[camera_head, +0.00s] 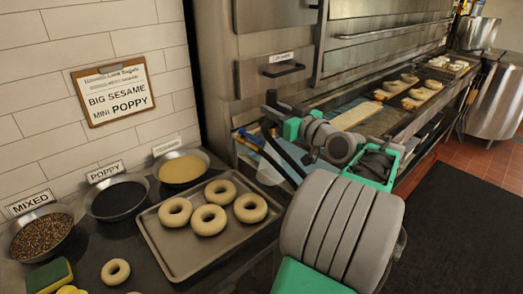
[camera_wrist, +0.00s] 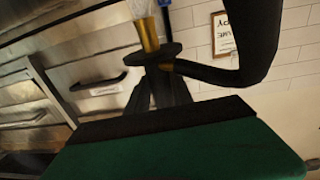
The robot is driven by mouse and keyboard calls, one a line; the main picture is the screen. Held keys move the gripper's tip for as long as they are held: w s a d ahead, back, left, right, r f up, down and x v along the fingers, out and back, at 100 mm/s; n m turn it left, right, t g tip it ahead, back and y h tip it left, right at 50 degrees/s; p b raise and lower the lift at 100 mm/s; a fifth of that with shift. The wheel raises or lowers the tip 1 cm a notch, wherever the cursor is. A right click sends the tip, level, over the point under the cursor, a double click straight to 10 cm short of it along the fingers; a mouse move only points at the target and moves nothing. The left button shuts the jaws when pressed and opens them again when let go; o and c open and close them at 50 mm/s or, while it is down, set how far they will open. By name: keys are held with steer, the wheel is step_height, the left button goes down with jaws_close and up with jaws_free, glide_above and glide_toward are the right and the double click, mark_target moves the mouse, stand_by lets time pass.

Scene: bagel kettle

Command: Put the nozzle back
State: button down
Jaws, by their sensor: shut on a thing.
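The nozzle (camera_wrist: 148,38) shows in the wrist view as a brass tip on a black disc and a dark body. A pale, see-through shape (camera_wrist: 140,8) extends from the brass tip; I cannot tell whether it is water. A thick black hose (camera_wrist: 225,73) curves from the nozzle to the right. My gripper (camera_wrist: 163,92) is shut on the nozzle's dark body, just below the disc. In the head view my gripper (camera_head: 271,118) is in front of the steel oven, and the nozzle is small and partly hidden by my arm. I cannot make out its holder.
A tray (camera_head: 170,245) with several bagels lies on the counter at left. A steel oven (camera_head: 270,45) is behind my gripper. More bagels (camera_head: 418,94) lie at far right.

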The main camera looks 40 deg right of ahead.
steer(key=shift+s+d, duration=0.2)
steer(key=shift+d, duration=0.2)
steer(key=shift+w+d+f, duration=0.1)
steer(key=shift+w+d, duration=0.05)
steer(key=shift+w, duration=0.15)
steer(key=w+d+f+p, duration=0.2)
steer(key=w+d+f, duration=0.4)
steer(key=w+f, duration=0.5)
steer(key=shift+w+d+f+p, duration=0.3)
steer(key=shift+f, duration=0.35)
steer(key=shift+f, duration=0.15)
steer(key=c, duration=1.1)
jaws_free()
steer(key=shift+p, duration=0.55)
